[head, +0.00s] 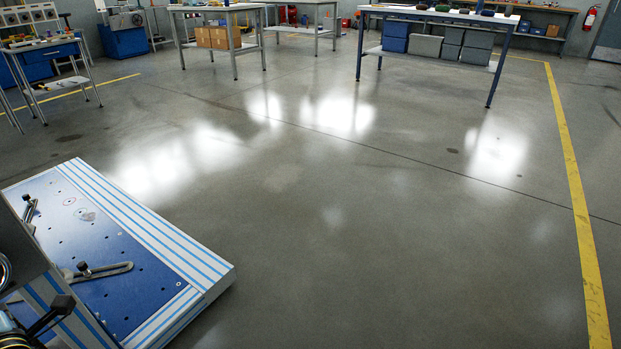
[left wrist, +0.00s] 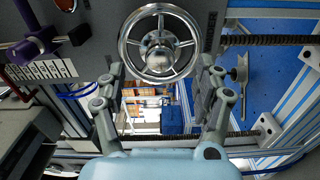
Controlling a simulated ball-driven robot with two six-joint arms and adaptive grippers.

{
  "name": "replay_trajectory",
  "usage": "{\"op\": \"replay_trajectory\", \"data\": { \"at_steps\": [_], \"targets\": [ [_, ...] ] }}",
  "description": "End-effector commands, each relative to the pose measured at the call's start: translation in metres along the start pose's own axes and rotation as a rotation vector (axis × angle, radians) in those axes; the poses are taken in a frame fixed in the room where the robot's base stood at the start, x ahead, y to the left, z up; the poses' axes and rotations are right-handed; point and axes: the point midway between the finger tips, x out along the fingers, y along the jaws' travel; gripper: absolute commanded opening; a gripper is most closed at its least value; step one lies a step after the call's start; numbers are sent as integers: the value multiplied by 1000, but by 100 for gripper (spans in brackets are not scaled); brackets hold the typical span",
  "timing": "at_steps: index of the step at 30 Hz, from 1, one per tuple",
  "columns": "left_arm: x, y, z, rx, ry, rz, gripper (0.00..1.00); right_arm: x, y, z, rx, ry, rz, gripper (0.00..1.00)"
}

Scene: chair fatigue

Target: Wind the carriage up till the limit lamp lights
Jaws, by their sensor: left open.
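In the left wrist view a chrome spoked handwheel (left wrist: 158,42) stands upright on a dark grey panel (left wrist: 94,15). My left gripper (left wrist: 162,76) is open, its two fingers spread on either side of the wheel's lower rim, with nothing between them. I cannot tell whether a fingertip touches the rim. A dark threaded screw (left wrist: 270,40) runs to the right of the panel. I cannot make out the carriage or the limit lamp for certain. My right gripper is in neither view.
A blue machine bed (head: 120,255) with pale slotted rails fills the lower left of the head view. A purple-handled lever (left wrist: 34,42) sits left of the wheel. Open floor (head: 330,230) lies to the right, with workbenches (head: 440,15) at the back.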

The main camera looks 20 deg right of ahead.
Motion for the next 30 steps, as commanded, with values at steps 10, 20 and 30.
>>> {"op": "replay_trajectory", "data": {
  "at_steps": [10, 20, 30],
  "targets": [
    [0, 0, 0, -264, 0, 0, 69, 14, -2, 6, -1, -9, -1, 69],
    [0, -2, 0, -327, 1, 0, 69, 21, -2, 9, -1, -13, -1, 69],
    [0, -6, 0, -905, 0, -2, 69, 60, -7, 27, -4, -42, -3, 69]
  ]
}}
